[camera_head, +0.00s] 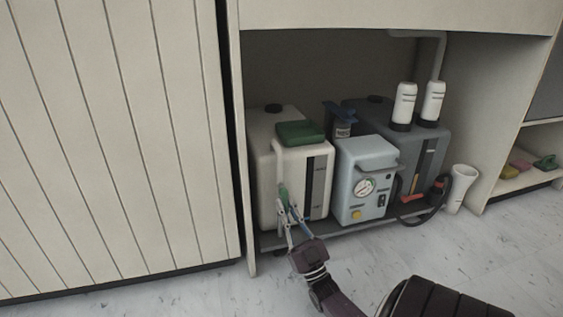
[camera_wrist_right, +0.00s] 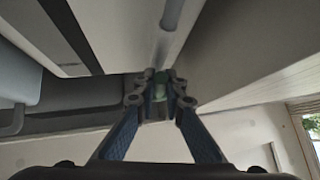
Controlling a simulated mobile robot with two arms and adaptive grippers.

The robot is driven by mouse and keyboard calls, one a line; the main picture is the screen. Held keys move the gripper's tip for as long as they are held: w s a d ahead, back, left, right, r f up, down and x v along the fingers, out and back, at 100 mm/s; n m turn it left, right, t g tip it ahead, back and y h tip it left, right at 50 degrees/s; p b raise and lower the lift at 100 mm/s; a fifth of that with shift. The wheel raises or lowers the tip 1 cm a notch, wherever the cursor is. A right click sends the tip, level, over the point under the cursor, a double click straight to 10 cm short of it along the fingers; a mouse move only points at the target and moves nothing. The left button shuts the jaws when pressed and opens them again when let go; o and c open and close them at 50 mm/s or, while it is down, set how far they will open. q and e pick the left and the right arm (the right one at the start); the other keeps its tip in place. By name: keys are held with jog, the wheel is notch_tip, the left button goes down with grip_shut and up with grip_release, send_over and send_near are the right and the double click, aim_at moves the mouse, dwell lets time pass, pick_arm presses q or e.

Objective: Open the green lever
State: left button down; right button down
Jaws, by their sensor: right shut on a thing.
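The green lever (camera_head: 283,194) is on a pale pipe at the front left of the white tank (camera_head: 259,190), in the lower cupboard. My right gripper (camera_head: 289,211) reaches up from below in the head view and is shut on the lever. In the right wrist view, a bit of green (camera_wrist_right: 160,84) shows between the fingertips of my right gripper (camera_wrist_right: 160,97), which hide much of it. My left gripper is in neither view.
A light blue machine (camera_head: 364,158) with a gauge stands right of the white tank, close to my right gripper. A dark grey tank (camera_head: 434,148), a black hose (camera_head: 437,210) and a white cup (camera_head: 460,187) are farther right. The cupboard's left wall (camera_head: 241,150) is near.

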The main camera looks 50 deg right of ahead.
dwell(0.3)
jog(key=c, duration=2)
grip_release()
send_near(279, 159)
jog(key=x, duration=0.5)
jog(key=shift+w, duration=0.15)
